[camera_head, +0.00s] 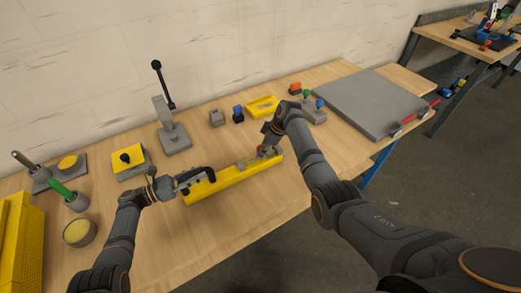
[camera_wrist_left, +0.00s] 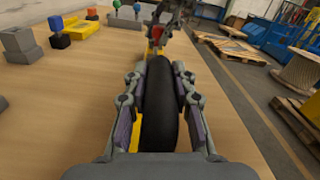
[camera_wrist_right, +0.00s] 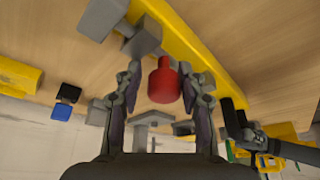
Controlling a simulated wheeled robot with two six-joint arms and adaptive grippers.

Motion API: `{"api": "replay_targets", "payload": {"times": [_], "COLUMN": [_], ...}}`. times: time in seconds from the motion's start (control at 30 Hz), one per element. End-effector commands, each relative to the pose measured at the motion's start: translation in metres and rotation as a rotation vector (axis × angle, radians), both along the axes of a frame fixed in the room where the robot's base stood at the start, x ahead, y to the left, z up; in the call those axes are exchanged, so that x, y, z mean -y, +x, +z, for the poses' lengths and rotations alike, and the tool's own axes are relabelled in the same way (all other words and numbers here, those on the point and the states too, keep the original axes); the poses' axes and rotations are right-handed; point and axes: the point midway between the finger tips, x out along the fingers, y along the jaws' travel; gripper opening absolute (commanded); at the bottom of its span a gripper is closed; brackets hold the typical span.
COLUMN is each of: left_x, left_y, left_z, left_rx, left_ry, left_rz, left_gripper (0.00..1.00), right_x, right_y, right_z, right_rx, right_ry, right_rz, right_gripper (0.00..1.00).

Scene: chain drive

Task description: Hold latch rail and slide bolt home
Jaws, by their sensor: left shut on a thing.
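The yellow latch rail (camera_head: 235,178) lies slantwise on the bench, with small grey blocks (camera_wrist_right: 143,38) on it. A black rounded grip (camera_wrist_left: 160,105) at its left end is between the fingers of my left gripper (camera_head: 196,179), which is shut on it. The bolt's red knob (camera_wrist_right: 163,82) is near the rail's right end. It also shows small in the left wrist view (camera_wrist_left: 232,31). My right gripper (camera_wrist_right: 164,78) is at the knob, its open fingers on either side with gaps visible. In the head view my right gripper (camera_head: 268,146) partly hides that rail end.
Behind the rail stand a lever press (camera_head: 172,135), a grey block (camera_head: 216,118), a blue-topped block (camera_head: 238,114) and a yellow tray (camera_head: 263,106). A grey plate (camera_head: 370,103) lies at the right. A yellow bin (camera_head: 20,245) and a cup (camera_head: 80,232) stand at the left. The bench in front is clear.

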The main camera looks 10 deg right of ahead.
Motion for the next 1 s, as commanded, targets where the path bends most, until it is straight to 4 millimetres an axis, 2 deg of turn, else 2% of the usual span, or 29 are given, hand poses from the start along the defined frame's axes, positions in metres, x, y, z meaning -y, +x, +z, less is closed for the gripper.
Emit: {"api": "replay_targets", "payload": {"times": [0.1, 0.37, 0.47, 0.8, 1.0], "left_x": [0.000, 0.001, 0.001, 0.001, 0.001], "left_y": [0.000, 0.000, 0.000, 0.000, 0.000], "left_z": [0.000, 0.000, 0.000, 0.000, 0.000], "left_rx": [0.002, 0.002, 0.002, 0.001, 0.001], "left_ry": [0.002, 0.002, 0.001, 0.000, 0.000], "left_rz": [0.001, 0.001, 0.001, 0.000, 0.000], "left_gripper": [0.00, 0.00, 0.00, 0.00, 0.00], "right_x": [-0.001, -0.002, 0.001, 0.028, 0.037], "right_y": [0.000, 0.000, -0.001, -0.015, -0.021], "right_z": [0.001, 0.002, 0.010, 0.081, 0.107], "right_rx": [0.000, 0.001, 0.003, 0.003, 0.001], "right_ry": [0.002, 0.004, 0.004, 0.002, 0.003], "right_rz": [0.001, 0.002, 0.001, 0.001, 0.000], "right_gripper": [0.54, 0.54, 0.54, 0.54, 0.54]}}
